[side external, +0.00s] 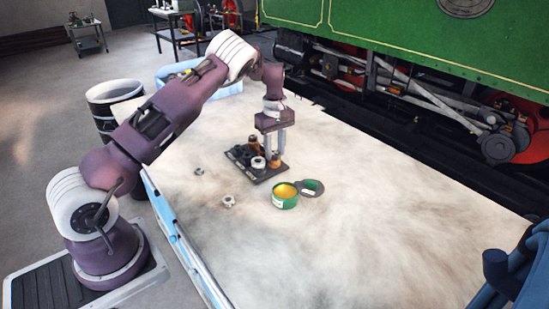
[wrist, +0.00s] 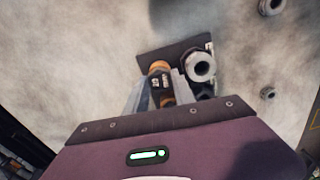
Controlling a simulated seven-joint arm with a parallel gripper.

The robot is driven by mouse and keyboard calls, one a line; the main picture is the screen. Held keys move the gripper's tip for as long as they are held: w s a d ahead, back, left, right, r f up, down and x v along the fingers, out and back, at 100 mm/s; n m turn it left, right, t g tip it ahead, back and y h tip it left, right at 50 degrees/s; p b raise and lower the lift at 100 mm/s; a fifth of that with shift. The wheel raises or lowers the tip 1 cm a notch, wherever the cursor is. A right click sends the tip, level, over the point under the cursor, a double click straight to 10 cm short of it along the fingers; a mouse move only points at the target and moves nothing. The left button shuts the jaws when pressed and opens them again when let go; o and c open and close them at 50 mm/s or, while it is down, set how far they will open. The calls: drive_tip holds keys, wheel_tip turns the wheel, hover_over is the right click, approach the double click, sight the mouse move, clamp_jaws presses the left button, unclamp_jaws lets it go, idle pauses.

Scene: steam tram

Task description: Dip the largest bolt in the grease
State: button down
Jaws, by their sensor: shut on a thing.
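My gripper (side external: 275,155) points down at the right end of a dark rack (side external: 269,177). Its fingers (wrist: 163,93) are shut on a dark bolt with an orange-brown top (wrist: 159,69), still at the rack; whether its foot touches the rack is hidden. Another orange-brown topped piece (side external: 253,141) stands farther back on the rack. The open green tin (side external: 285,203) of yellow grease (side external: 285,191) stands just in front of the rack, apart from my gripper. The grease is not in the wrist view.
A large pale nut (side external: 258,163) sits on the rack; it also shows in the wrist view (wrist: 202,67). Loose nuts lie on the table (side external: 228,202) (side external: 199,171). The tin's lid (side external: 314,189) lies right of the tin. The table's front is clear. A green tram (side external: 430,45) stands behind.

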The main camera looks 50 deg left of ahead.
drive_tip(key=shift+r, duration=3.45)
drive_tip(key=shift+d+r, duration=0.1)
drive_tip(key=shift+d, duration=0.25)
drive_tip(key=s+d+r, duration=0.1)
drive_tip(key=s+d, duration=0.2)
drive_tip(key=d, duration=0.5)
hover_over(285, 193)
drive_tip(key=shift+f, duration=2.7)
drive_tip(key=shift+f, duration=0.65)
